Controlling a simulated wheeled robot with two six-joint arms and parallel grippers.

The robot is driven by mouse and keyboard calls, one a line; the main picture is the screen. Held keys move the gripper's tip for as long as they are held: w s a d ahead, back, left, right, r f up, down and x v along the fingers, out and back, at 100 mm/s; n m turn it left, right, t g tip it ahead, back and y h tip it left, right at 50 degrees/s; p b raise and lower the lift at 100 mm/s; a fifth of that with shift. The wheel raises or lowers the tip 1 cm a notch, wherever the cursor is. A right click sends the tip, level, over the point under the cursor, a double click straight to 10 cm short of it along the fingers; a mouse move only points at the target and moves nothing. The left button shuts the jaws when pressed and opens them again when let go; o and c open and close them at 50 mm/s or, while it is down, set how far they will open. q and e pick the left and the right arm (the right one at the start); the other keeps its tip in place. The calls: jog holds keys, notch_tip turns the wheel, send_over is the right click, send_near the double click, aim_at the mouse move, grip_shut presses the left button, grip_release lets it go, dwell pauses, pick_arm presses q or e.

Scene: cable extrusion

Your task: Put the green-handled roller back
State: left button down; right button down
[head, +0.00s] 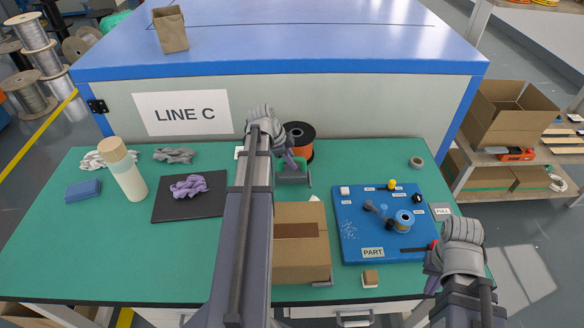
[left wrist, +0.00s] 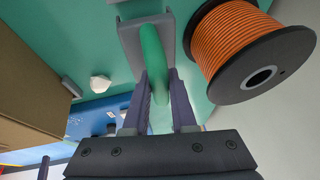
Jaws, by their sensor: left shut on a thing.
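The green-handled roller shows its green handle (left wrist: 154,55) in the left wrist view, running between the fingers of my left gripper (left wrist: 163,95), which is shut on it. A grey U-shaped piece (left wrist: 128,38) lies around the handle's far end; I cannot tell whether it is the roller's frame or a holder. In the head view the green part (head: 291,163) is at the back middle of the green table, under my left gripper (head: 289,158). My right gripper (head: 432,270) is beside the blue board's right front corner; its fingers are mostly hidden by its wrist.
A spool of orange cable (head: 299,142) stands close behind and right of the roller. A cardboard box (head: 302,255) stands in front. The blue PART board (head: 360,232) is to the right. A black mat (head: 170,206) with purple material and a cream bottle (head: 127,178) are left.

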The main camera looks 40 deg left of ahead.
pick_arm(q)
jog(key=shift+f, duration=0.55)
pick_arm(e)
jog(key=shift+f, duration=0.55)
pick_arm(q)
jog(key=shift+f, duration=0.1)
pick_arm(e)
jog(key=shift+f, duration=0.1)
pick_arm(q)
jog(key=shift+f+b, duration=0.15)
jog(key=shift+b, duration=0.15)
jog(key=shift+s+d+f, duration=0.1)
jog(key=shift+f, duration=0.05)
pick_arm(e)
jog(key=shift+f, duration=0.35)
pick_arm(q)
jog(key=shift+f+b, duration=0.25)
jog(key=shift+b, duration=0.2)
jog(key=c, duration=0.7)
grip_release()
jog(key=shift+c, duration=0.2)
pick_arm(e)
jog(key=shift+f, duration=0.15)
pick_arm(q)
jog(key=shift+r, duration=0.1)
